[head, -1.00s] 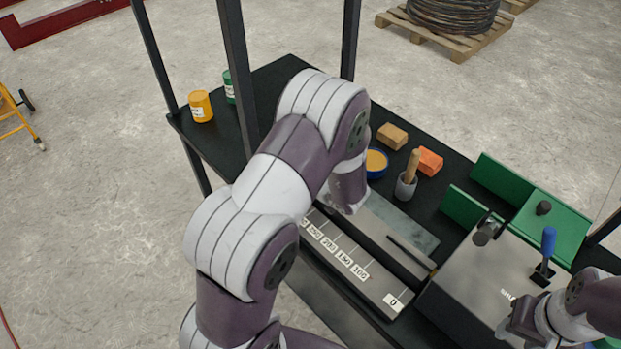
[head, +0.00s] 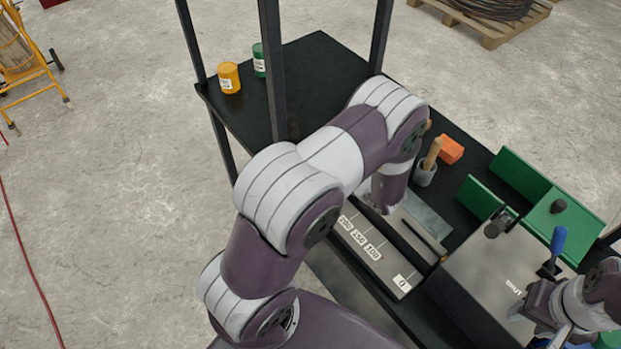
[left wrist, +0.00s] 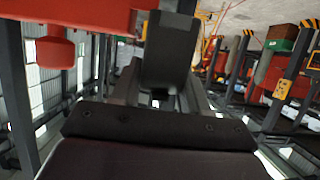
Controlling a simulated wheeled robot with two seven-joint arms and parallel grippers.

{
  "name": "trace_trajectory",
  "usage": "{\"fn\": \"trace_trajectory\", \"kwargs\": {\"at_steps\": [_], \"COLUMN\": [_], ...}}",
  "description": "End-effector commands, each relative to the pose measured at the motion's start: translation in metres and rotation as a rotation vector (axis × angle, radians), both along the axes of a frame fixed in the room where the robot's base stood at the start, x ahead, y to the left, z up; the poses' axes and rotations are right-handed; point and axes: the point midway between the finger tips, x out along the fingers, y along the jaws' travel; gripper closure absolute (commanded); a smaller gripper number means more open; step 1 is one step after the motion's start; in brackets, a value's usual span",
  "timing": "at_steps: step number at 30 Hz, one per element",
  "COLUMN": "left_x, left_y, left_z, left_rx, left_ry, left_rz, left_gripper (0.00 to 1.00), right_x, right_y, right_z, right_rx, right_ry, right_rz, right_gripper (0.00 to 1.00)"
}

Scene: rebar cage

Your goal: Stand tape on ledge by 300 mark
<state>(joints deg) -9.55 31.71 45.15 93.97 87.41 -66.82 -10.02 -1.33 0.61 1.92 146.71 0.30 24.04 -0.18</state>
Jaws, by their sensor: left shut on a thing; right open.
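Labels 0, 100, 150 and 200 show in the head view; the 300 mark is hidden behind my left arm. My right gripper (head: 522,312) is open and empty at the lower right, by the grey box.
A grey box (head: 470,285) with a blue-handled lever (head: 558,240) stands right of the ledge. Green angle pieces (head: 522,175), an orange block (head: 450,150) and a grey cup (head: 425,173) are behind. Yellow (head: 229,77) and green (head: 259,60) cans stand far left. Dark posts rise from the bench.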

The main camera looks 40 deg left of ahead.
Motion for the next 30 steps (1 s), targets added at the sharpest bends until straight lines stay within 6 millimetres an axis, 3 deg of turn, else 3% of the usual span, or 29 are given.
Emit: {"fn": "trace_trajectory", "kwargs": {"at_steps": [1,6,14,25,26,30], "left_x": [-0.002,-0.005,-0.005,-0.005,-0.005,-0.005], "left_y": [0.013,0.035,0.036,0.036,0.036,0.036], "left_z": [-0.015,-0.023,-0.067,-0.065,-0.064,-0.064], "left_rx": [0.001,-0.001,-0.001,-0.001,0.0,0.0], "left_ry": [-0.001,-0.002,-0.003,-0.002,-0.002,-0.002], "left_rz": [0.005,0.0,-0.002,-0.002,-0.001,-0.001], "left_gripper": [0.96,0.96,0.96,0.96,0.46,0.45], "right_x": [0.0,0.0,0.0,0.001,0.001,0.001], "right_y": [0.0,0.0,0.0,0.0,0.0,0.0], "right_z": [-0.017,-0.026,-0.068,-0.065,-0.064,-0.063], "right_rx": [0.0,0.0,0.0,0.0,0.0,0.0], "right_ry": [0.0,-0.001,0.0,-0.001,-0.001,-0.001], "right_rz": [0.0,0.0,0.0,0.0,0.0,0.0], "right_gripper": [0.57,0.57,0.57,0.57,0.57,0.57]}}
